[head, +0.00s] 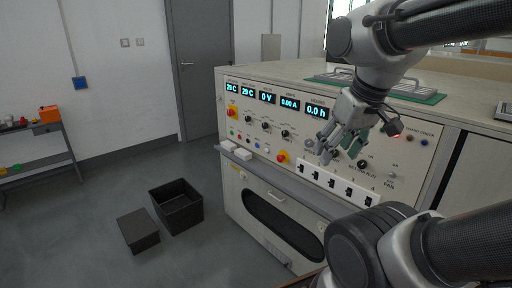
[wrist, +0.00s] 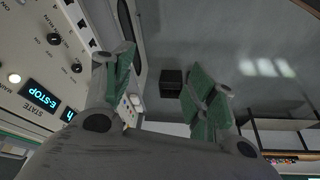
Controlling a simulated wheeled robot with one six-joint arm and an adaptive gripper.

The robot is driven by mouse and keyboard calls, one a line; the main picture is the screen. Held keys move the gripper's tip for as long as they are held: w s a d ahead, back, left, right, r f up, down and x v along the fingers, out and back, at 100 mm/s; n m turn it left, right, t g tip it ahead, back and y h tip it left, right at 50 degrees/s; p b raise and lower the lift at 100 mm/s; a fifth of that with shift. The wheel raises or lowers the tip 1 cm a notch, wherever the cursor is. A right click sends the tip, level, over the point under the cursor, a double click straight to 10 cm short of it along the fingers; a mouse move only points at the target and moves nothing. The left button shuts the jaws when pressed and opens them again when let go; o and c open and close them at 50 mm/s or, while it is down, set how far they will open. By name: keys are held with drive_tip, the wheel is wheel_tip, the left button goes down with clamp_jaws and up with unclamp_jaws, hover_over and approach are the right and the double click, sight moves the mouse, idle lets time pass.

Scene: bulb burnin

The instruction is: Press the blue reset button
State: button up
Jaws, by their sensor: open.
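The white control panel (head: 330,130) in the head view carries displays, knobs and buttons. A row of small coloured buttons (head: 248,139) sits at its lower left; one looks blue, but they are too small to be sure. A small bluish round part (head: 424,142) sits at the far right; I cannot tell if it is a button. My gripper (head: 338,152) is open and empty in front of the panel's right half, hiding part of it. In the wrist view, my gripper (wrist: 158,92) shows green finger pads apart, with the panel (wrist: 60,62) to the left.
A display (wrist: 42,95) reads E-STOP. Red-and-yellow knobs (head: 283,156) and a row of black switches (head: 338,184) are on the panel. A green mat (head: 425,95) lies on top. A black open bin (head: 177,206) and dark box (head: 138,231) stand on open floor.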

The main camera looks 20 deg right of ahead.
clamp_jaws()
idle(1.3)
